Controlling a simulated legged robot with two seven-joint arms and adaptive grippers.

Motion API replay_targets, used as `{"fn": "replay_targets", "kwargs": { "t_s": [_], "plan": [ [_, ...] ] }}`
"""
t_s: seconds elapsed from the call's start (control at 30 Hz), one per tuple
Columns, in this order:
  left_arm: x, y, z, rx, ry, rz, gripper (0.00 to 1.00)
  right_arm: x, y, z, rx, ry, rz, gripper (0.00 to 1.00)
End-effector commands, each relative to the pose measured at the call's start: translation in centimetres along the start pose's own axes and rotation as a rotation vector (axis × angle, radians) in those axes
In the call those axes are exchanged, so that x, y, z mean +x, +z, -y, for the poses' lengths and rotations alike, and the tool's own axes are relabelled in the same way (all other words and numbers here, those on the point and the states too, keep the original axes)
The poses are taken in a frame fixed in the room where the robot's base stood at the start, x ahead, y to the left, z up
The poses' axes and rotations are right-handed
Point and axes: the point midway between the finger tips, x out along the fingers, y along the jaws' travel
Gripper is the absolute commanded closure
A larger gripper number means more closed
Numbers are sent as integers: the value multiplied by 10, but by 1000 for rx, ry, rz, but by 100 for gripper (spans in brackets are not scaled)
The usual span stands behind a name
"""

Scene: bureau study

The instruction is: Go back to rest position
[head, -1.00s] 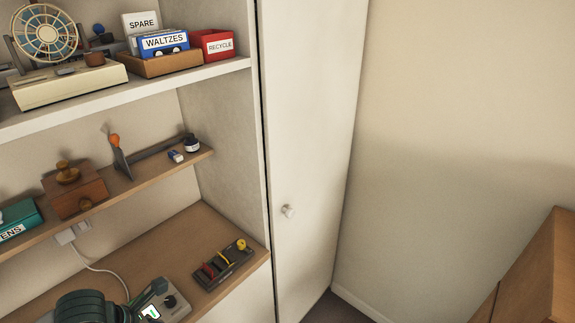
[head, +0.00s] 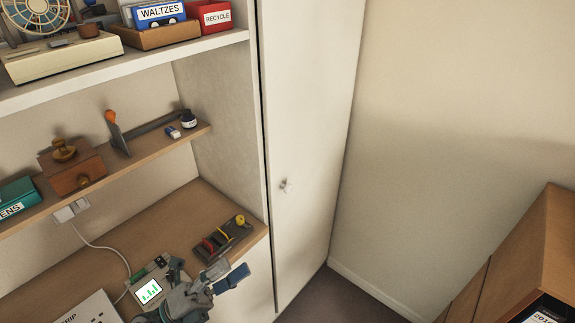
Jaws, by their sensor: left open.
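My left gripper (head: 207,280) is at the bottom middle of the head view, open, with no object between its fingers. It is in front of the desk's front edge, close to a small device with a lit green screen (head: 149,291). Part of that device is hidden behind my gripper. My right gripper is not in the picture.
The wooden desk (head: 140,236) carries a dark tray (head: 226,238) with coloured items and a white box (head: 91,308). Shelves above hold a wooden box (head: 78,177) and a red box (head: 215,17). A white cabinet door (head: 305,130) and a wooden cabinet (head: 540,245) flank free floor (head: 335,297).

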Motion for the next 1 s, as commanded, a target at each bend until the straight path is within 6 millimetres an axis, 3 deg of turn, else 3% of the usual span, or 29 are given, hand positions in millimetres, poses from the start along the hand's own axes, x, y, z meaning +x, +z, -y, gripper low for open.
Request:
{"fn": "replay_targets", "kwargs": {
  "t_s": [0.1, 0.2, 0.27, 0.33, 0.43, 0.5, 0.6, 0.73, 0.93, 1.0],
  "plan": [
    [-39, 67, -26, -272, -103, 457, 44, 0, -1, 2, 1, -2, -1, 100],
    [-97, 104, -75, -481, -105, 832, 44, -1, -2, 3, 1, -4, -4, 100],
    [-134, 111, -108, -592, -77, 1031, 44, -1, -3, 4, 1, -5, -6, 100],
    [-177, 105, -148, -713, -24, 1243, 44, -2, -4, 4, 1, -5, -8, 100],
    [-236, 77, -201, -875, 82, 1517, 44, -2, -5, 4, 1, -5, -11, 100],
    [-271, 47, -231, -979, 169, 1681, 44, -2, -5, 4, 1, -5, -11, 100],
    [-309, 1, -261, -1103, 296, 1865, 44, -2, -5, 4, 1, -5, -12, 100],
    [-342, -56, -283, -1234, 454, 2037, 44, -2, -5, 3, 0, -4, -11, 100],
    [-372, -141, -296, -1409, 696, 2226, 44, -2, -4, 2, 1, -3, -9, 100],
    [-383, -142, -319, -1410, 718, 2239, 44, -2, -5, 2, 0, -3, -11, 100]
  ]
}}
